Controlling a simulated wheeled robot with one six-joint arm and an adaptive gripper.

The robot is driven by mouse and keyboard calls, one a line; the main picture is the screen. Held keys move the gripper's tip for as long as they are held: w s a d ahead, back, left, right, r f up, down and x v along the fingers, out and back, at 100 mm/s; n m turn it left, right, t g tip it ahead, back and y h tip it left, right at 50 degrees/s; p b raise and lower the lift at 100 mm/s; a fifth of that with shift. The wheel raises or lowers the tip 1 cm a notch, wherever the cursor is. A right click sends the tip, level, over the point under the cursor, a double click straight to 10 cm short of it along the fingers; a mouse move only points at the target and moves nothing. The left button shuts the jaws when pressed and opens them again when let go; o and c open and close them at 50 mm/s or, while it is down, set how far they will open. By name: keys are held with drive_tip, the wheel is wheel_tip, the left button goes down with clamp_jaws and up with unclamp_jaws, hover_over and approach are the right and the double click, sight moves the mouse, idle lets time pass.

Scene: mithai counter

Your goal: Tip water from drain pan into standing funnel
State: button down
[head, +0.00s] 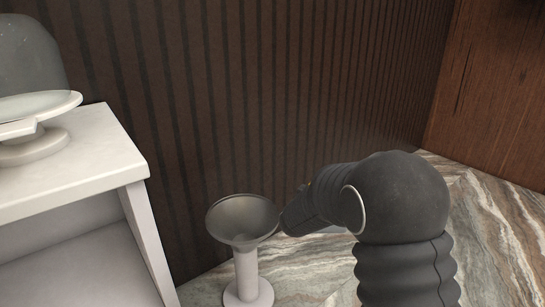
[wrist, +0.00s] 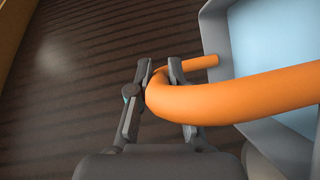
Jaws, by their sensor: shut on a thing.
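The standing funnel (head: 243,218) is a dark grey cone on a white post with a round foot, upright on the floor in the head view. The drain pan (wrist: 214,38) is a grey, straight-walled pan at the right of the wrist view, partly out of frame. Light blue water (wrist: 280,40) shows inside it. My gripper (wrist: 160,68) is shut on the pan's thick orange handle (wrist: 240,97). In the head view my arm hides the gripper and most or all of the pan, beside the funnel's right rim. Whether they touch cannot be told.
A white counter (head: 75,160) stands at the left, with a white dish on a stand (head: 35,108) and a grey domed thing (head: 28,55). A dark ribbed wall (head: 250,90) rises close behind the funnel. Marbled floor (head: 490,225) is clear at the right.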

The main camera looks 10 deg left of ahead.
drive_tip(key=w+a+r+n+y+b, duration=0.1)
drive_tip(key=a+r, duration=0.3)
drive_tip(key=a, duration=0.3)
drive_tip(key=a+r+n+y+b, duration=0.1)
drive_tip(key=a+r+y, duration=0.1)
drive_tip(key=a+r, duration=0.45)
drive_tip(key=shift+a+f, duration=0.6)
drive_tip(key=shift+f, duration=2.85)
drive_tip(key=s+a+n+t+y+p, duration=0.1)
drive_tip(key=s+a+n+t+y, duration=0.1)
drive_tip(key=a+n, duration=0.4)
drive_tip(key=s+a+f+n+t+y+p, duration=0.1)
drive_tip(key=a+n+t+y, duration=0.3)
drive_tip(key=n, duration=1.2)
drive_tip(key=shift+s+a+t+y, duration=0.4)
drive_tip(key=shift+s+a+y, duration=0.5)
drive_tip(key=shift+a, duration=0.8)
drive_tip(key=shift+f, duration=0.1)
